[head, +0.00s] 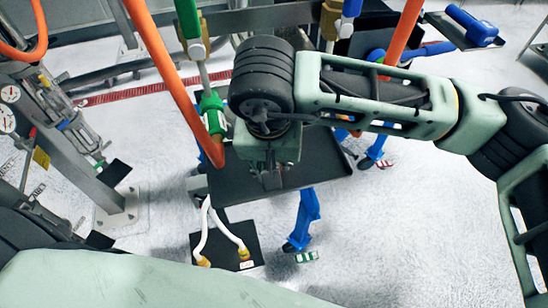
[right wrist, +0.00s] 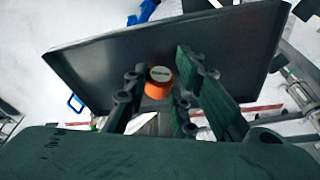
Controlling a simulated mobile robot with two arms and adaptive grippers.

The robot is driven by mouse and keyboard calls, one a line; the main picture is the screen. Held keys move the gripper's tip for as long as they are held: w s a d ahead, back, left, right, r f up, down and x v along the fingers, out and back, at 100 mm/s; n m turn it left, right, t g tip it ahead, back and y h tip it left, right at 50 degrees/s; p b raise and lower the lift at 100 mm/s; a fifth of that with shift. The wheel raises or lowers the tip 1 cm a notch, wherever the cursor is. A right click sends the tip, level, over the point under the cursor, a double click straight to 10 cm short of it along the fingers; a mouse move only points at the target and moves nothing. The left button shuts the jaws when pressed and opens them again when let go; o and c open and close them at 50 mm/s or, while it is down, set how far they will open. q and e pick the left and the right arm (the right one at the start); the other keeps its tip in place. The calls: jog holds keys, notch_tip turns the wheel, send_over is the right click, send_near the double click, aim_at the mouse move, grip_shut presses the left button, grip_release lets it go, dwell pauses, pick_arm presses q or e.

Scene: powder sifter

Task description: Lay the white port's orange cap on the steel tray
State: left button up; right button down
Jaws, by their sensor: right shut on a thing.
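The orange cap (right wrist: 159,82), with a pale round top, sits between the fingers of my right gripper (right wrist: 160,86) in the right wrist view. My right gripper is shut on it. The steel tray (right wrist: 85,66) is a dark flat plate with a raised rim, beyond the cap in that view. In the head view my right gripper (head: 270,181) points down over the tray (head: 318,168); the cap is hidden there. I cannot tell the gap between cap and tray. I cannot make out the white port. My left gripper is not in view.
An orange hose (head: 160,55) and a green fitting (head: 211,108) stand close to the tray's left side. Another orange hose (head: 403,30) hangs behind my right arm. Blue legs (head: 304,220) and white hoses with brass ends (head: 228,233) are below the tray.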

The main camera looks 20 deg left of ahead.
jog(key=shift+f, duration=0.2)
jog(key=c, duration=1.4)
grip_release()
jog(key=v, duration=1.2)
